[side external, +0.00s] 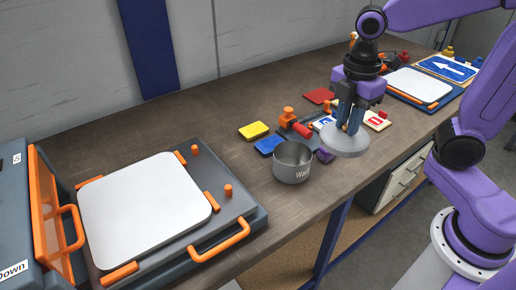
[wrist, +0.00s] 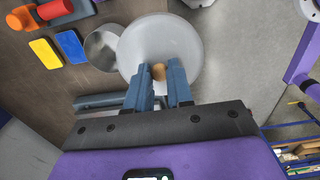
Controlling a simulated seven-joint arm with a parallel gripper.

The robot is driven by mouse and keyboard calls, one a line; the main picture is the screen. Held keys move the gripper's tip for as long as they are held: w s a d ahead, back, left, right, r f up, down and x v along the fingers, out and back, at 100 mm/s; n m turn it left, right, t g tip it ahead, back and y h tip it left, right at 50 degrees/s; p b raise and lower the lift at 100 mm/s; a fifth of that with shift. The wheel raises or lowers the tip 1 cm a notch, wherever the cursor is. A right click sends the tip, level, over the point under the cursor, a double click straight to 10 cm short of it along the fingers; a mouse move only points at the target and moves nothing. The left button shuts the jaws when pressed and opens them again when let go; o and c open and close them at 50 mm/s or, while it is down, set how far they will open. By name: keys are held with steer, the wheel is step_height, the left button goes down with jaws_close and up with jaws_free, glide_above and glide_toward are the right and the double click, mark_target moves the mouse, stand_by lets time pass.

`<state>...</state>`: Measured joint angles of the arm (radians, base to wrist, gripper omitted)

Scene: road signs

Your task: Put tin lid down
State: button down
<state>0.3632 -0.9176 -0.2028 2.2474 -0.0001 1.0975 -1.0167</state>
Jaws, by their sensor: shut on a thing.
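The tin lid (side external: 345,143) is a round grey disc with a small brown knob (wrist: 158,72). My gripper (side external: 349,118) is shut on the knob and holds the lid in the air, near the front edge of the bench. The lid also shows in the wrist view (wrist: 150,40), below the fingers. The open grey tin (side external: 292,162), with lettering on its side, stands on the bench to the left of the lid. In the wrist view the tin (wrist: 103,47) is partly covered by the lid.
A yellow block (side external: 253,131) and a blue block (side external: 269,145) lie behind the tin. An orange-handled tool (side external: 288,117) lies near them. A large grey fixture with a white plate (side external: 145,210) fills the left. A blue arrow sign (side external: 447,68) lies far right. Bare bench lies left of the tin.

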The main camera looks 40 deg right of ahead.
steer(key=w+a+f, duration=0.3)
steer(key=w+f, duration=0.2)
steer(key=w, duration=0.3)
steer(key=w+a+f, duration=0.4)
steer(key=w+f, duration=0.1)
steer(key=w, duration=0.3)
steer(key=w+a+f, duration=0.4)
steer(key=w+f, duration=0.1)
steer(key=w, duration=0.4)
steer(key=shift+a+f, duration=0.25)
steer(key=shift+w+a+f, duration=0.15)
steer(key=shift+w+f, duration=0.35)
steer(key=shift+f, duration=1.6)
steer(key=shift+f, duration=0.15)
steer(key=c, duration=1)
jaws_free()
